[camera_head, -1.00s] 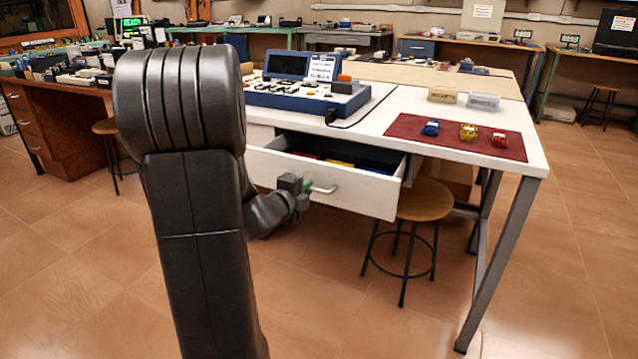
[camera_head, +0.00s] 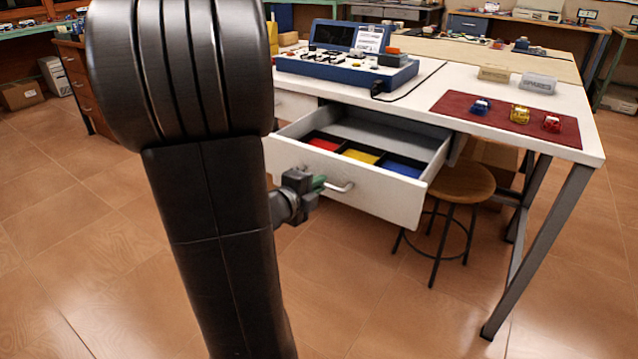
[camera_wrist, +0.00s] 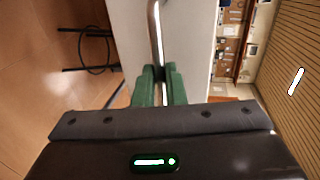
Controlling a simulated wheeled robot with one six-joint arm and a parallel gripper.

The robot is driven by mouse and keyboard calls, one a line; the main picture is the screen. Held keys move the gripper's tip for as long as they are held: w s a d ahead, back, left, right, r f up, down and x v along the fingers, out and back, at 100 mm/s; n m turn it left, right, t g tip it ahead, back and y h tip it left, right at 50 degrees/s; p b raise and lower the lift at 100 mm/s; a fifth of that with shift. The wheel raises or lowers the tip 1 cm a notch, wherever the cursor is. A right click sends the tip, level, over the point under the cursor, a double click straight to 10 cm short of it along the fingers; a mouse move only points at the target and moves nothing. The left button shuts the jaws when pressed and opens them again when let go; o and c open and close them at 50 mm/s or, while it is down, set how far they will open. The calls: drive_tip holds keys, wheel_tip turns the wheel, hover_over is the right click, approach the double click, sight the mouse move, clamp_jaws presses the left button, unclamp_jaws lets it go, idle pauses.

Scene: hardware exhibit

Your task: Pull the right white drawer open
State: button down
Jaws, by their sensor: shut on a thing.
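The right white drawer (camera_head: 384,195) stands well out from under the white table, its inside showing. Red, yellow and blue compartments lie near its front, with a bare grey space behind them. My gripper (camera_head: 318,183) is at the drawer's front, at the left end of its metal handle (camera_head: 343,187). In the wrist view, the green fingers of my gripper (camera_wrist: 160,87) are shut on the handle (camera_wrist: 155,35), which runs up between them. The drawer front (camera_wrist: 190,45) shows pale behind the handle.
A red mat (camera_head: 455,104) with several small toy cars and a blue console (camera_head: 345,78) are on the tabletop. A wooden stool (camera_head: 462,183) stands under the table, right of the drawer. A table leg (camera_head: 540,250) stands at the right. The floor before the drawer is clear.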

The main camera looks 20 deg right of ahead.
drive_tip(key=c, duration=1.5)
unclamp_jaws()
drive_tip(key=p+v, duration=0.3)
drive_tip(key=v, duration=1)
drive_tip(key=shift+s+a, duration=0.2)
drive_tip(key=shift+a, duration=0.15)
drive_tip(key=shift+w+d, duration=0.1)
drive_tip(key=b+x, duration=0.3)
drive_tip(key=x, duration=1)
drive_tip(key=shift+w+d, duration=0.15)
drive_tip(key=shift+d, duration=0.1)
